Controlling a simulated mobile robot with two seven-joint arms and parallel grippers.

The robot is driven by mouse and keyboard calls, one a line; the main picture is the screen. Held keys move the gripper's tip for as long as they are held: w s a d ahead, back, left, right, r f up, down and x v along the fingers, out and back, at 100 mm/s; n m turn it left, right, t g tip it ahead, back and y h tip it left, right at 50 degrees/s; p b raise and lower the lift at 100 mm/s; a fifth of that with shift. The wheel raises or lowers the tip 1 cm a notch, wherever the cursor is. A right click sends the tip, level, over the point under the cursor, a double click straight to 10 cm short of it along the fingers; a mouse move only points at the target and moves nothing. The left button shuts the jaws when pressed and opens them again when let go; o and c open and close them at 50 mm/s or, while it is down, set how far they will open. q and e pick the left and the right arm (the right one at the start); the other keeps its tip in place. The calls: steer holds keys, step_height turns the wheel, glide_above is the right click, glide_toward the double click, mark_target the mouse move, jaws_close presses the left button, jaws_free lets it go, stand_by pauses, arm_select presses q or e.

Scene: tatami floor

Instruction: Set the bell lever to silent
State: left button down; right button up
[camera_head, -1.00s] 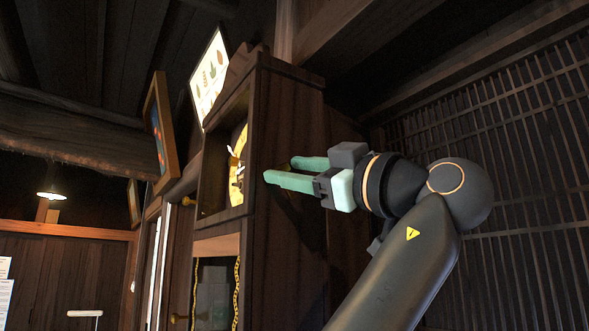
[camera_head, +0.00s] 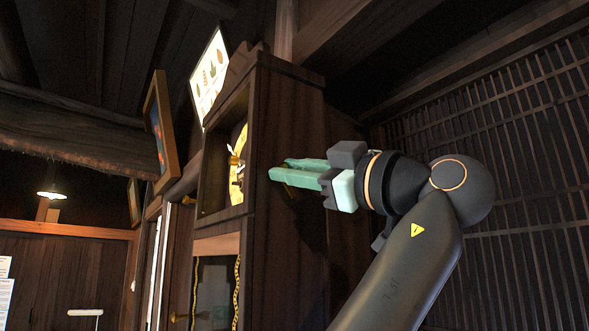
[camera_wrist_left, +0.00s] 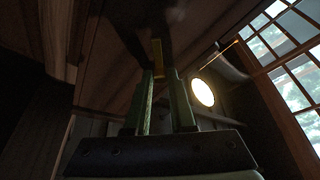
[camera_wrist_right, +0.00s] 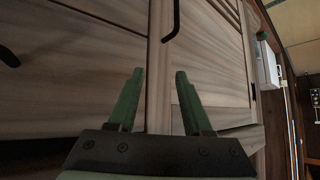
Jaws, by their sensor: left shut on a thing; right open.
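A tall dark wooden clock case (camera_head: 288,120) stands in the middle of the head view, with a brass dial (camera_head: 240,165) seen edge-on in its front opening. My left gripper (camera_head: 285,172) is at the right side wall of the case. Its green fingers are closed on a small brass lever (camera_wrist_left: 157,52), which shows between the fingertips in the left wrist view. The fingers hide most of the lever in the head view, and I cannot read its setting. My right gripper (camera_wrist_right: 158,85) is open and empty in front of pale wooden cabinet doors, away from the clock.
A framed picture (camera_head: 159,130) and a lit panel with leaf pictures (camera_head: 208,78) are left of and behind the case. A wooden lattice wall (camera_head: 530,170) is at the right. Dark handles (camera_wrist_right: 171,22) stick out from the cabinet near my right gripper.

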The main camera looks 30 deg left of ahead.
arm_select(q)
steer(key=shift+n, duration=0.4)
steer(key=c, duration=0.8)
jaws_free()
steer(key=shift+o, duration=0.2)
steer(key=shift+f, duration=0.1)
steer(key=v, duration=1.2)
steer(key=shift+d+b, duration=0.2)
steer(key=shift+b, duration=0.25)
